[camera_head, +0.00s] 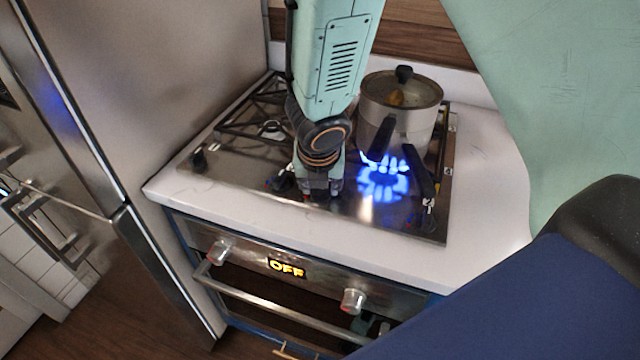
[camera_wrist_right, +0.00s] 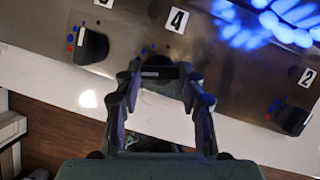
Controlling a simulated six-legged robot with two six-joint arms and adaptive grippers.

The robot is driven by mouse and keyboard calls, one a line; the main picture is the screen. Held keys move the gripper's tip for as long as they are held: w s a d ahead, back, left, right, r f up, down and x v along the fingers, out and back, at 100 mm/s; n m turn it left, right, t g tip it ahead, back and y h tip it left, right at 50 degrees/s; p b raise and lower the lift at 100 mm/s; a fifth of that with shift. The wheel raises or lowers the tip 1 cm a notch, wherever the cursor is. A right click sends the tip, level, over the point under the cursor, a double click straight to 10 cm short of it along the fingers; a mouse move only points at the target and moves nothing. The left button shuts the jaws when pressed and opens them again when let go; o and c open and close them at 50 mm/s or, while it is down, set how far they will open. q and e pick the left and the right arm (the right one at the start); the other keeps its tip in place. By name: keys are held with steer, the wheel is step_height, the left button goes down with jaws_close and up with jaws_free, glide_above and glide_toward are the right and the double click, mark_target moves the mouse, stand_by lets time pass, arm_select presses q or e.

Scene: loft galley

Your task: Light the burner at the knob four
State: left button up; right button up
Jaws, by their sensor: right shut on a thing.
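Knob four (camera_wrist_right: 157,72), a dark knob below the "4" label (camera_wrist_right: 177,20), sits between the fingertips of my right gripper (camera_wrist_right: 157,78) in the right wrist view. The fingers are shut on it. In the head view my right gripper (camera_head: 320,188) reaches down to the front edge of the steel hob (camera_head: 245,185) and hides this knob. Blue flames (camera_head: 385,180) burn at the front right burner, also at top right in the right wrist view (camera_wrist_right: 270,22). My left gripper is not in view.
A lidded steel pot (camera_head: 402,105) stands at the back right, its handle reaching over the flames. Other knobs stand left (camera_wrist_right: 92,46) and right (camera_wrist_right: 290,116) of my gripper. An oven (camera_head: 290,268) showing "OFF" is below; a steel fridge (camera_head: 150,110) stands left.

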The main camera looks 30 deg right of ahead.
steer(key=shift+w+r, duration=0.2)
steer(key=o, duration=1.2)
steer(key=shift+s+f, duration=0.15)
steer(key=shift+c, duration=0.2)
step_height(320, 180, up, 10)
stand_by(0.3)
